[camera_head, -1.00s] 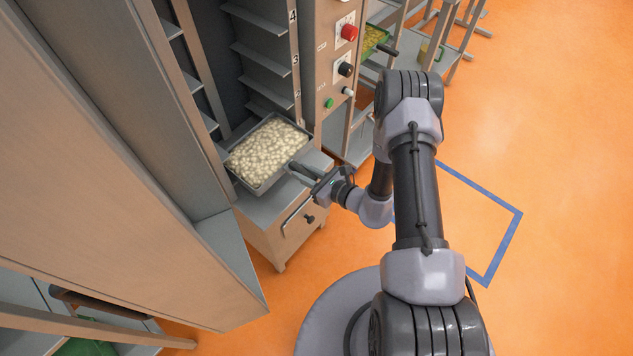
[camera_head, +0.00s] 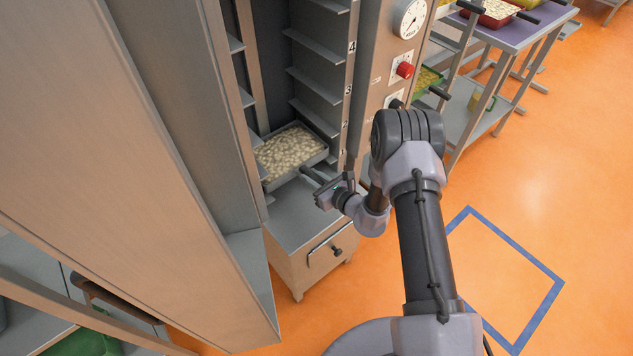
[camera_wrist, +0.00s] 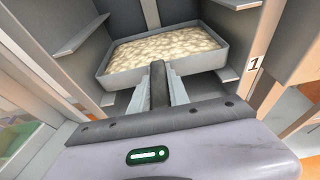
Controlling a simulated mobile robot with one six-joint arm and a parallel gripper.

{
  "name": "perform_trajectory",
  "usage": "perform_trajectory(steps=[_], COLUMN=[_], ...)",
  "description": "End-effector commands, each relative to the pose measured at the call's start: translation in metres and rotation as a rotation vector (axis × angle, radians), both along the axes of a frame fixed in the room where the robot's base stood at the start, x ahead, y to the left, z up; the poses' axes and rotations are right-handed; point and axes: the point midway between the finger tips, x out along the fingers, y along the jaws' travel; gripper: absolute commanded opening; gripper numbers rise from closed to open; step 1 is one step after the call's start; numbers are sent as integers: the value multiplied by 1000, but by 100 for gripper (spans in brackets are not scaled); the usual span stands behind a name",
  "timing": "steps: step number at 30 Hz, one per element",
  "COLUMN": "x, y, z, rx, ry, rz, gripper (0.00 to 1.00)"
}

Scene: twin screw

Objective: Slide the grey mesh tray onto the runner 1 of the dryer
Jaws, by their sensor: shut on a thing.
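The grey mesh tray (camera_head: 298,173), filled with pale pieces, is partly inside the open dryer bay at its lowest level in the head view. In the wrist view the tray (camera_wrist: 195,64) looks roughly level between the side walls. A runner (camera_wrist: 228,74) shows at its right edge, near the label 1 (camera_wrist: 254,65); whether the tray rests on it I cannot tell. My gripper (camera_head: 326,187) is shut on the tray's dark handle (camera_wrist: 158,82), outside the bay.
More runners (camera_head: 315,86) line the dryer's walls above the tray. The control panel (camera_head: 404,70) is to the right, close to my arm. A large open door (camera_head: 130,170) stands left.

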Motion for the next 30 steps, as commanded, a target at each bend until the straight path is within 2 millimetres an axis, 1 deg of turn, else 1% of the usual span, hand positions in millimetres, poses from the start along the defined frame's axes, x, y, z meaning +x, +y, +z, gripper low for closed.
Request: perform_trajectory(steps=[9, 30], x=[1, 1], y=[0, 0], z=[1, -7], rx=[2, 2], ry=[-3, -3], rz=[-1, -1], gripper=[0, 0])
